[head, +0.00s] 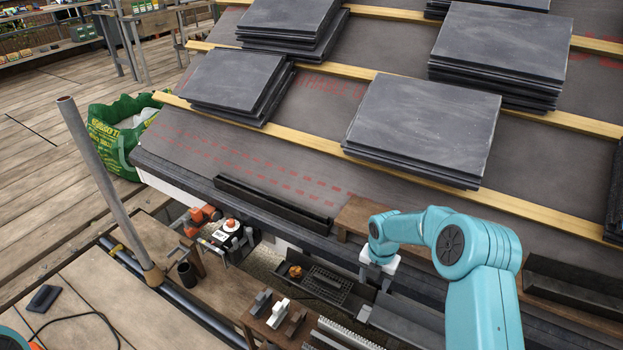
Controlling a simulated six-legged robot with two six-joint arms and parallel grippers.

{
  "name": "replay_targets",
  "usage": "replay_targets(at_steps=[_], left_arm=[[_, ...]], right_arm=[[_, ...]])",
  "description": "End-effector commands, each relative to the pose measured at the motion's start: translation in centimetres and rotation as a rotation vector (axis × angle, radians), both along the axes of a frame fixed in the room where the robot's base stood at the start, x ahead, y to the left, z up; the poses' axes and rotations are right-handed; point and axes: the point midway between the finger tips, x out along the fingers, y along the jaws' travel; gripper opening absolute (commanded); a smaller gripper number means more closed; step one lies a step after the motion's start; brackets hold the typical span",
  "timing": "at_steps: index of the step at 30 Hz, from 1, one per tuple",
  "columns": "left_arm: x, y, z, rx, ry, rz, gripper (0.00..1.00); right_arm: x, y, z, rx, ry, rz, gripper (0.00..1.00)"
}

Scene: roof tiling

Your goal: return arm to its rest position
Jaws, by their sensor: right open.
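My right arm comes up from the bottom right and bends over to the left. Its white gripper (376,275) points down above the gutter and work shelf at the roof's lower edge. The gripper is open, and I see nothing held in it. The fingertips are small and partly hidden against the dark clutter below. Only a small teal piece of my left arm shows at the bottom left corner; the left gripper is not in view.
Stacks of dark slates (424,124) lie on the roof across wooden battens (315,141). A grey scaffold pole (105,180) stands at left. A green bag (112,140) sits on the deck. Tools and an orange-and-white device (231,228) crowd the shelf below.

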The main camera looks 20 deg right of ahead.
Motion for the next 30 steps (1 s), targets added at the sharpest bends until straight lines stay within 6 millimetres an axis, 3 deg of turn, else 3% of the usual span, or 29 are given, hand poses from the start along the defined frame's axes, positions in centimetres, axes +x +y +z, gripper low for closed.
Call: replay_targets(at_steps=[5, 8, 12, 18, 24, 30], left_arm=[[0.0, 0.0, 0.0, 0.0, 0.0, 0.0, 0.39], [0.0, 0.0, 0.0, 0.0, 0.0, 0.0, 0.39], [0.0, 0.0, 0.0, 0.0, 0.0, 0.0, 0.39], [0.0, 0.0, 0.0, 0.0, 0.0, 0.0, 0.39], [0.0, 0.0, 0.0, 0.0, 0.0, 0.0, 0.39], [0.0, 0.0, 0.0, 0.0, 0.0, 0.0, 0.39]], right_arm=[[-0.6, 1.5, -0.9, 0.026, 0.0, -0.075, 0.57], [-2.1, 4.9, -2.9, 0.089, 0.007, -0.277, 0.57], [-6.3, 11.5, -5.8, 0.201, 0.062, -0.74, 0.57], [-13.8, 18.4, -7.8, 0.273, 0.218, -1.452, 0.57], [-20.0, 21.4, -7.8, 0.245, 0.341, -1.995, 0.57], [-25.2, 22.6, -6.9, 0.175, 0.417, -2.431, 0.57]])
